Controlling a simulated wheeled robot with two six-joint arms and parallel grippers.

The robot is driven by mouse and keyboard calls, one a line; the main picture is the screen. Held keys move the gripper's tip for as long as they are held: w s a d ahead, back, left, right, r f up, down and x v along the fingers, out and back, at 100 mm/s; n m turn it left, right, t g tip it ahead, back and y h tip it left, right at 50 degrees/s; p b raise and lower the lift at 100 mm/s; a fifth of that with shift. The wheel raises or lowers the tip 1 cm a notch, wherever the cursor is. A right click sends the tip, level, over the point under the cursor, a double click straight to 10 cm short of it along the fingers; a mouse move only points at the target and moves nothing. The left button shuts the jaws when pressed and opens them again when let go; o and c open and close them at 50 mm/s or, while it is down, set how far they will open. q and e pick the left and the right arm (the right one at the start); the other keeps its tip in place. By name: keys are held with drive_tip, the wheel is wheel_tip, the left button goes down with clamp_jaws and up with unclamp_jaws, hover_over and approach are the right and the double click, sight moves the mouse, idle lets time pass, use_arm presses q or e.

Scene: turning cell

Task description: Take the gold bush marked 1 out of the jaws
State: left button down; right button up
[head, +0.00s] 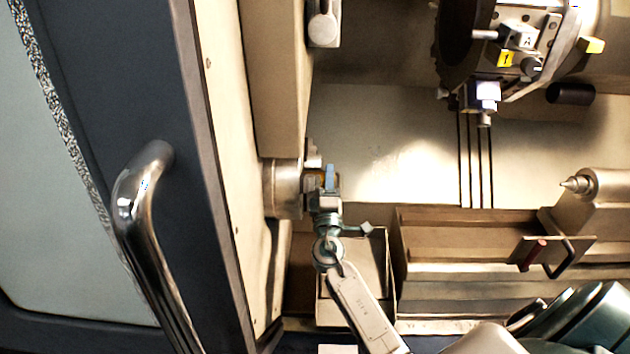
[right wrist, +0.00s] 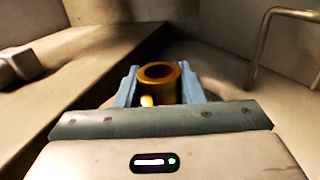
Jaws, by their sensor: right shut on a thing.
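The gold bush (right wrist: 158,82) shows in the right wrist view as a short hollow ring with its open end in sight. The two blue fingers of my right gripper (right wrist: 157,88) are shut on it, one on each side. A small pale patch shows low on the bush; no number is readable. In the head view my right gripper (head: 327,180) is right in front of the round steel chuck (head: 283,188) and its jaws (head: 313,154). The bush is mostly hidden there, and I cannot tell whether it still touches the jaws. My left gripper is not in view.
A tool turret (head: 515,50) hangs at the upper right. A tailstock with a pointed centre (head: 576,184) stands at the right. An open tray (head: 381,262) lies below my right gripper. The door with its handle (head: 140,205) fills the left. Free room lies right of the chuck.

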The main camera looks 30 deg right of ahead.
drive_tip(key=shift+r, duration=0.3)
drive_tip(key=shift+d, duration=0.1)
drive_tip(key=s+d, duration=0.4)
drive_tip(key=d, duration=0.3)
drive_tip(key=shift+s+d, duration=0.25)
drive_tip(key=shift+s, duration=0.1)
idle(1.0)
idle(0.5)
